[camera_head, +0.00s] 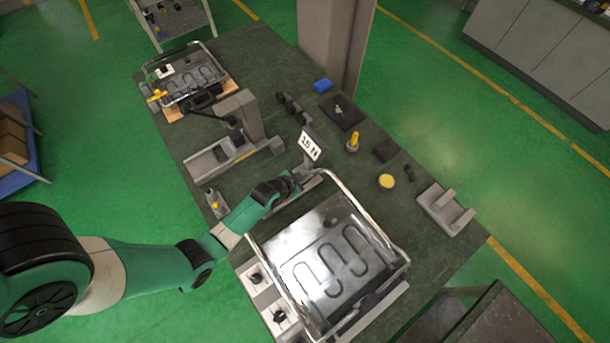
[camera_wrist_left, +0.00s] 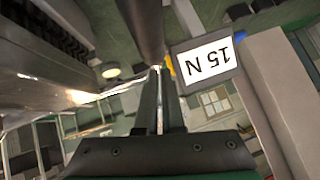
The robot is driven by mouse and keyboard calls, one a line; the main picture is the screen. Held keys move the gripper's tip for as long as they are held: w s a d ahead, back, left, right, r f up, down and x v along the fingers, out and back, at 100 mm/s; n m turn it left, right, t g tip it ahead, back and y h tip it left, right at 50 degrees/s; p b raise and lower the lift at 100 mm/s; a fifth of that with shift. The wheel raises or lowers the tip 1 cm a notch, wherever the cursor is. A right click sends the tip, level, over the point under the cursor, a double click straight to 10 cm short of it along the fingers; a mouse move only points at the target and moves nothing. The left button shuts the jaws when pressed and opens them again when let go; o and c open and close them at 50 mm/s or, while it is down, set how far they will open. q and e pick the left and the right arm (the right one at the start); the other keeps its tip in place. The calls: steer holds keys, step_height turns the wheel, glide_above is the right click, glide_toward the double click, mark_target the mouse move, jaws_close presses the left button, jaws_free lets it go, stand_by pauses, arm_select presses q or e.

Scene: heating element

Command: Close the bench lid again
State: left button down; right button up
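The front bench has a shiny metal lid panel (camera_head: 325,255) with a looped heating-element outline and a bent tube frame along its edge. The lid's tilt is hard to judge from above. My left gripper (camera_head: 297,181) is at the panel's far left corner, close to the tube. In the left wrist view my left gripper (camera_wrist_left: 161,72) has its two dark fingers close together with only a narrow gap. A dark round bar (camera_wrist_left: 142,30) lies at the fingertips. I see nothing clearly held between them. My right gripper is not in view.
A "15 N" sign (camera_head: 310,146) stands just beyond my left gripper and shows large in the left wrist view (camera_wrist_left: 208,62). A grey fixture (camera_head: 240,145), a second similar bench (camera_head: 187,78), a yellow disc (camera_head: 387,181) and a grey bracket (camera_head: 446,212) share the table.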

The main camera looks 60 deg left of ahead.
arm_select(q)
steer(key=shift+s+d+f+g, duration=0.15)
steer(key=shift+s+f, duration=0.15)
steer(key=shift+f, duration=0.15)
steer(key=shift+s+a+f+g, duration=0.15)
steer(key=shift+s+f, duration=0.15)
steer(key=shift+f, duration=0.15)
steer(key=shift+d+r, duration=0.15)
steer(key=shift+r, duration=0.05)
steer(key=r+p, duration=0.5)
steer(key=shift+w+d+r, duration=0.2)
steer(key=shift+w, duration=0.15)
steer(key=p+v, duration=0.1)
steer(key=v, duration=0.8)
steer(key=shift+s+r, duration=0.2)
steer(key=shift+r, duration=0.1)
steer(key=shift+w, duration=0.1)
